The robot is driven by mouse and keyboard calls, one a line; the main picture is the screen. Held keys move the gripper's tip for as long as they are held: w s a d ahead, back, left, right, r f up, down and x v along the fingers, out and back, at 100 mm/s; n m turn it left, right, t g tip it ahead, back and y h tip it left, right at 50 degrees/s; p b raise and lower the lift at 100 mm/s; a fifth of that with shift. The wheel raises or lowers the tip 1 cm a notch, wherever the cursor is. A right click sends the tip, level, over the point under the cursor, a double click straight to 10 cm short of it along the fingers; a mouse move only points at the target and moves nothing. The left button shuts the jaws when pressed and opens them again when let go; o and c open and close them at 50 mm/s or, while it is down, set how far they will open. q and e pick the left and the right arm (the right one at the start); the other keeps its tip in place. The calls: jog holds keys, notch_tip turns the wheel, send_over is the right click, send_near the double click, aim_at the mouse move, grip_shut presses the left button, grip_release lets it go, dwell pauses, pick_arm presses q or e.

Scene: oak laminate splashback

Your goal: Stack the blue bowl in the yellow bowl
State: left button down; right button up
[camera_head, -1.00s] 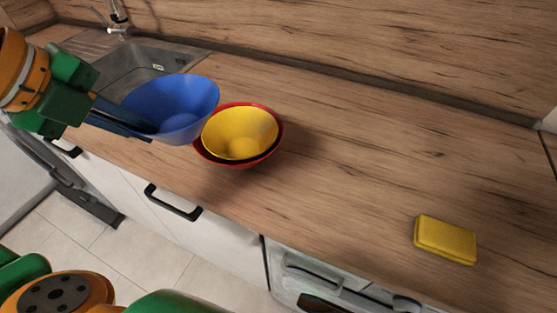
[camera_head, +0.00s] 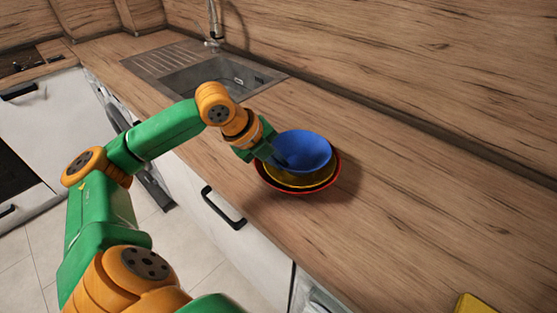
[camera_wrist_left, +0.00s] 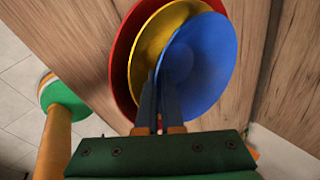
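The blue bowl (camera_head: 304,150) is over the yellow bowl (camera_head: 300,186), which sits inside a red bowl (camera_head: 333,182) on the counter. My left gripper (camera_head: 276,158) is shut on the blue bowl's near-left rim. In the left wrist view the blue bowl (camera_wrist_left: 205,62) covers much of the yellow bowl (camera_wrist_left: 148,50) and sits off to its right; the red bowl (camera_wrist_left: 121,58) shows around them. The left fingers (camera_wrist_left: 158,98) lie at the blue rim. I cannot tell whether the blue bowl touches the yellow one. My right gripper is not in view.
A sink (camera_head: 215,78) with a tap (camera_head: 214,28) lies behind and left of the bowls. A yellow sponge (camera_head: 474,304) lies at the bottom right. The wooden counter (camera_head: 430,200) right of the bowls is clear. The splashback stands behind.

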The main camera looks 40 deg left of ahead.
pick_arm(q)
jog(key=shift+f, duration=0.55)
jog(key=c, duration=1.1)
grip_release()
jog(key=shift+o, duration=0.2)
jog(key=v, duration=1.3)
jog(key=shift+w+r+b, duration=0.25)
jog(key=shift+w+b, duration=0.05)
jog(key=shift+b, duration=0.15)
